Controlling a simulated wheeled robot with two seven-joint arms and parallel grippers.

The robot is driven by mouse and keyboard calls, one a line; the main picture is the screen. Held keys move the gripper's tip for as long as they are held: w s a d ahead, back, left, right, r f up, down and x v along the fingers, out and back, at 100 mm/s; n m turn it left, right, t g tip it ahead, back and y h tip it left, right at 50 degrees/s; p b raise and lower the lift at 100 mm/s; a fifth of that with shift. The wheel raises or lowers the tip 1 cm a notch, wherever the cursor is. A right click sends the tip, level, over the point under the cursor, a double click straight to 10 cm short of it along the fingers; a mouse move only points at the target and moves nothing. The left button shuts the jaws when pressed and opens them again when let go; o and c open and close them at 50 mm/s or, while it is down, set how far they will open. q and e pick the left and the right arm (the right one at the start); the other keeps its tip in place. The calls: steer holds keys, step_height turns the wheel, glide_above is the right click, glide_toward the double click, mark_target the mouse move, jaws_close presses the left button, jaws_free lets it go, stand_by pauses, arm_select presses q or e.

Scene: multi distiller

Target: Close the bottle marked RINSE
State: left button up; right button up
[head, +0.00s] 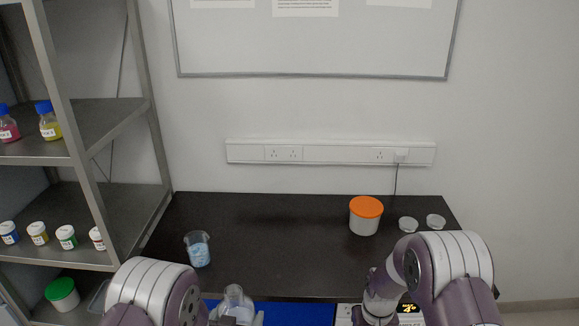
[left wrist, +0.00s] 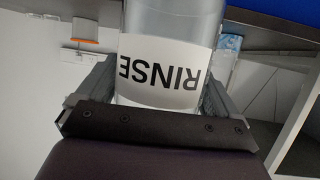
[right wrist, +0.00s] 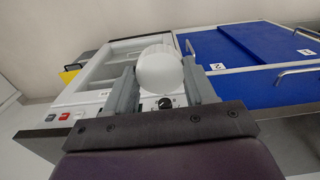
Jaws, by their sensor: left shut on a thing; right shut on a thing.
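The RINSE bottle (left wrist: 165,70) is clear with a white label and stands between the fingers of my left gripper (left wrist: 162,88), which is shut on it. The label reads upside down in the left wrist view. In the head view the bottle (head: 235,300) is at the bottom edge, its neck showing no cap. My right gripper (right wrist: 162,88) is shut on a round white cap (right wrist: 160,70). In the head view my right arm is at the lower right, apart from the bottle, and the cap cannot be made out there.
A beaker of blue contents (head: 198,250) stands on the dark bench (head: 285,245). An orange-lidded tub (head: 365,217) and two small clear dishes are at the back right. A blue numbered surface (right wrist: 240,55) and a white device (right wrist: 95,90) lie below my right gripper.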

arm_select(q)
steer(key=s+a+f+n+y, duration=0.1)
steer(key=s+a+f+y, duration=0.1)
steer(key=a+f, duration=0.4)
steer(key=shift+s+a+n, duration=0.15)
steer(key=shift+a+n, duration=0.25)
steer(key=shift+a, duration=0.1)
steer(key=s+d+m+g+h, duration=0.1)
steer(key=d+m+g+h, duration=0.1)
steer(key=d+m+h, duration=0.6)
steer(key=d, duration=0.6)
steer(key=shift+s+d+g+h, duration=0.4)
steer(key=shift+r, duration=0.1)
steer(key=a+n+y, duration=0.1)
steer(key=a, duration=0.1)
steer(key=w+a+n+t+y, duration=0.1)
steer(key=a, duration=0.1)
steer(key=w+a+n+t+y, duration=0.1)
steer(key=a+y, duration=0.1)
steer(key=shift+a+n, duration=0.35)
steer(key=shift+n, duration=0.05)
steer(key=a+n+t+y, duration=0.1)
steer(key=a+n+y, duration=0.3)
steer(key=a, duration=0.4)
steer(key=shift+y, duration=0.4)
